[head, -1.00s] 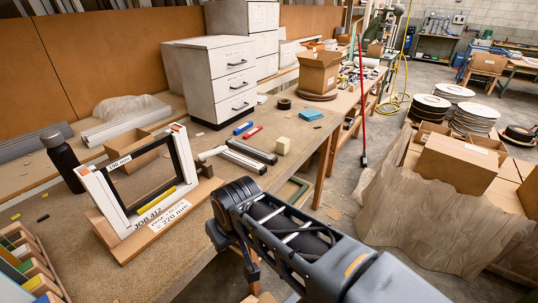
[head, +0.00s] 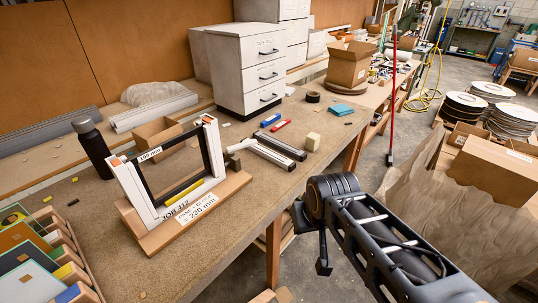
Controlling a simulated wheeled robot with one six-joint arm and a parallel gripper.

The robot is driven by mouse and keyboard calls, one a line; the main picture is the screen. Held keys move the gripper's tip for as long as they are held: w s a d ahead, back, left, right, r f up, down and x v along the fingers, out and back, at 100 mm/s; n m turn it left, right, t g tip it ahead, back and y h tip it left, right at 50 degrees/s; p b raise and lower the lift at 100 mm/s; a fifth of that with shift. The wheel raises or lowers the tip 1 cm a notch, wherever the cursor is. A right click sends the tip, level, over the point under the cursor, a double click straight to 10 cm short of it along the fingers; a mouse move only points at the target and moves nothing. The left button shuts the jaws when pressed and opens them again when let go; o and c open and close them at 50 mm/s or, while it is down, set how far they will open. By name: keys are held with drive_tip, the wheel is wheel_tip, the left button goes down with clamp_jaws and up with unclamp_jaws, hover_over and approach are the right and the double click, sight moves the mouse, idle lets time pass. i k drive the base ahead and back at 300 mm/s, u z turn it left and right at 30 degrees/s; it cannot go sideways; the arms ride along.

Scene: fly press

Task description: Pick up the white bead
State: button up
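I cannot tell for sure which thing is the white bead. Two pale bars with dark sides lie side by side on the bench, a nearer one (head: 262,155) and a farther one (head: 279,145). A short pale piece (head: 241,145) lies against their left end. My gripper (head: 322,262) seems to be the dark part hanging below my arm's wrist, off the bench's front edge. It is apart from all these pieces. Its fingers cannot be made out.
A dark bottle (head: 92,150) stands behind the frame stand. A wooden rack (head: 72,262) with coloured panels fills the near left corner. The front bench strip is mostly clear.

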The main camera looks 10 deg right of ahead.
sight(287, 164)
drive_tip(key=z, duration=1.4)
drive_tip(key=i, duration=2.2)
drive_tip(key=u, duration=3.65)
